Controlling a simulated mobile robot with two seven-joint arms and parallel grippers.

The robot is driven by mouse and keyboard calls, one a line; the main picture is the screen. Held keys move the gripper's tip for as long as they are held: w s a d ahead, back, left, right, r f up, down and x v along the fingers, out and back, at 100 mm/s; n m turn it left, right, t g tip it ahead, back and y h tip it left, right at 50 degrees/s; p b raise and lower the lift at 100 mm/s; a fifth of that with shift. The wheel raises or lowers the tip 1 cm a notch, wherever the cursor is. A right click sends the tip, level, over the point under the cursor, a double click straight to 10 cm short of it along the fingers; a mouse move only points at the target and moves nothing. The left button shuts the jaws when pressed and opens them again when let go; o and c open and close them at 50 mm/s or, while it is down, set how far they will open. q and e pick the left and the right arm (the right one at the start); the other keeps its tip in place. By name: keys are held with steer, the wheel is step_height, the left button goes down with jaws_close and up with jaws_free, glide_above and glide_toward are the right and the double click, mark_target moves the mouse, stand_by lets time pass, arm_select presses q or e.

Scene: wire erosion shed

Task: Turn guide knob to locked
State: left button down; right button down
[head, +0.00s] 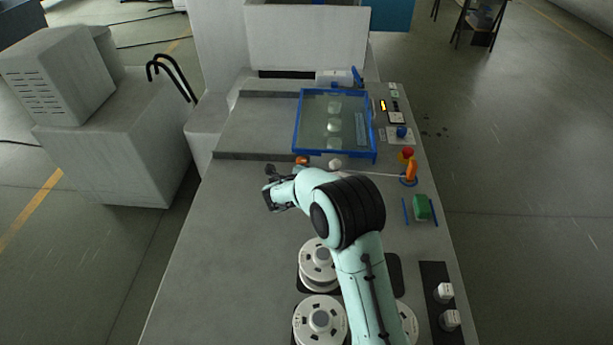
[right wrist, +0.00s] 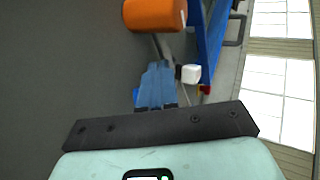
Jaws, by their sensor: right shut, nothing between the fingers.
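My right gripper (head: 270,191) reaches over the left-middle of the grey bench, its arm coming in from the bottom right. In the right wrist view its fingers (right wrist: 155,72) are together with nothing between them. A small orange knob-like part (head: 302,160) sits on the bench just beyond the gripper; an orange cylinder, probably the same part, shows in the right wrist view (right wrist: 154,14), apart from the fingertips. A blue knob (head: 402,132) stands on a white plate at the bench's right. I cannot tell which is the guide knob, and no lock marking is readable. My left gripper is not in view.
A blue-framed tray (head: 297,122) lies beyond the gripper. An orange stand with a red top (head: 410,167) and a green block (head: 421,207) are at the right. White spools (head: 319,319) and white knobs (head: 444,292) stand nearer. The bench's left side is clear.

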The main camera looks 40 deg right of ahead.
steer(key=shift+s+a, duration=0.1)
steer(key=v, duration=1.3)
steer(key=shift+r, duration=0.15)
steer(key=shift+s+a, duration=0.1)
